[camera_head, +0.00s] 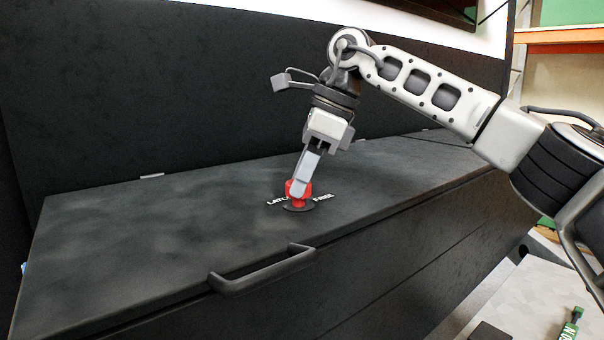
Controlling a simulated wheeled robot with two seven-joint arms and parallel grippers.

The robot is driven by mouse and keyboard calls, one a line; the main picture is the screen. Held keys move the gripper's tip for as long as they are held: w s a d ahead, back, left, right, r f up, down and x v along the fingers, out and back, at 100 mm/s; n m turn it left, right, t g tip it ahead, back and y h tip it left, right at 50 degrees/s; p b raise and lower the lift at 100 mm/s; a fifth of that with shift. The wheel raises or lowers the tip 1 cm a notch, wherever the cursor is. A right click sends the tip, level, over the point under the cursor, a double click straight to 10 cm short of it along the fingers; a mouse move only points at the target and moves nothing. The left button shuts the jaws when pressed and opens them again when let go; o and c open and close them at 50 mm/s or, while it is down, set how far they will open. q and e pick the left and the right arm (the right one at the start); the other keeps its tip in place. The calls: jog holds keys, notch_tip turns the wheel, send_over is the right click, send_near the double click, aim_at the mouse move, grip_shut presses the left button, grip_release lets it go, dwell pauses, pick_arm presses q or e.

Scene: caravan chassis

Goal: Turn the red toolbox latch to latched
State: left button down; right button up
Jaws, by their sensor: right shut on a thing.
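The red latch (299,203) stands on a dark round base on top of the black toolbox (120,235). White lettering lies on both sides of it: "LATC…" to its left, partly hidden, and "FREE" to its right. My right gripper (299,190) reaches down from above and is shut on the red latch. Its fingers cover much of the latch, so I cannot tell which way the latch points. My left gripper is not in view.
A dark handle (262,270) sticks out from the toolbox's front edge. A dark upright panel (200,90) rises behind the lid. The lid around the latch is clear. A green object (570,325) lies on a pale surface at the lower right.

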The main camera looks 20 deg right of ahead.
jog(key=n+g, duration=0.1)
jog(key=n, duration=0.3)
jog(key=shift+w+n+g, duration=0.15)
jog(key=shift+n+g, duration=0.15)
jog(key=shift+g, duration=0.1)
jog(key=shift+n+g, duration=0.5)
jog(key=shift+n, duration=1)
jog(key=o, duration=1)
jog(key=shift+d+r, duration=0.1)
jog(key=shift+r, duration=0.05)
